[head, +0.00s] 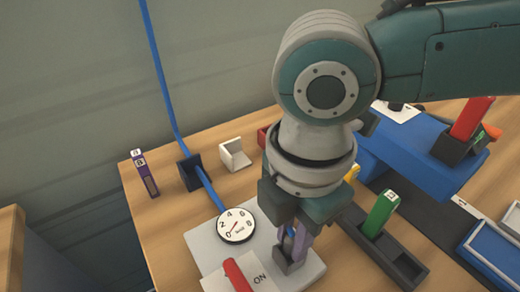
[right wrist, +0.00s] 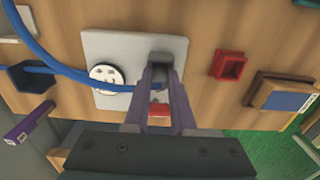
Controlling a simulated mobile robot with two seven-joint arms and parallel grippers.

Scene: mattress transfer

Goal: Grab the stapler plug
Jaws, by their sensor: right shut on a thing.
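My right gripper (head: 296,243) points down over the light grey gauge panel (head: 205,246). Its purple fingers are shut on the stapler plug at the end of the blue hose (head: 209,188). The fingers hide most of the plug; a bit of blue shows between them in the right wrist view (right wrist: 154,87). A dark grey socket block (head: 287,262) sits at the fingertips on the panel. I cannot tell whether the plug is seated in it. My left gripper is not in view.
A round gauge (head: 236,225) and a red lever (head: 234,274) marked ON are on the panel. The hose passes through a dark holder (head: 189,172). A purple marker (head: 145,174), a white holder (head: 234,154), a green block (head: 381,214) and a blue stapler (head: 420,155) stand around.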

